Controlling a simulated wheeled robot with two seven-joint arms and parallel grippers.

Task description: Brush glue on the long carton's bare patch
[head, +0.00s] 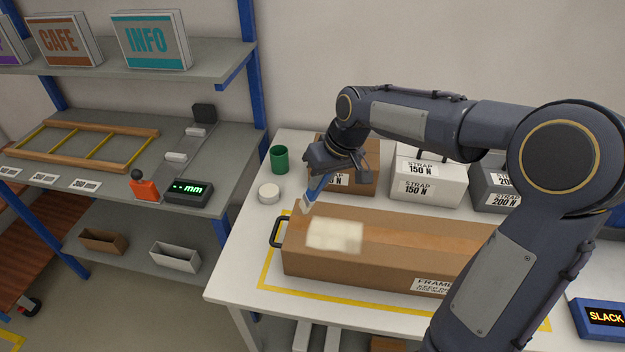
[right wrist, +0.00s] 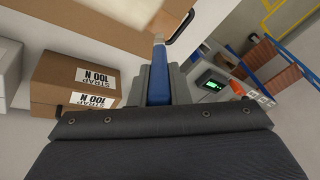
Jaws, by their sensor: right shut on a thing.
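The long carton (head: 400,255) lies on the white table inside a yellow outline, with a black handle at its left end. A pale cream patch (head: 335,236) shows on its top near that end; I cannot tell how much of it is glue. My right gripper (head: 322,176) is shut on a blue-handled brush (head: 316,190), above the carton's far left edge. The brush slants down, its pale tip close to the carton; contact cannot be told. The right wrist view shows the brush (right wrist: 158,85) between the fingers. My left gripper is not in view.
A green cup (head: 279,159) and a round white pot (head: 268,193) stand left of the carton. Strap boxes (head: 430,183) stand behind it. A blue display reading SLACK (head: 603,318) is at the right. A shelf rack (head: 220,150) stands left of the table.

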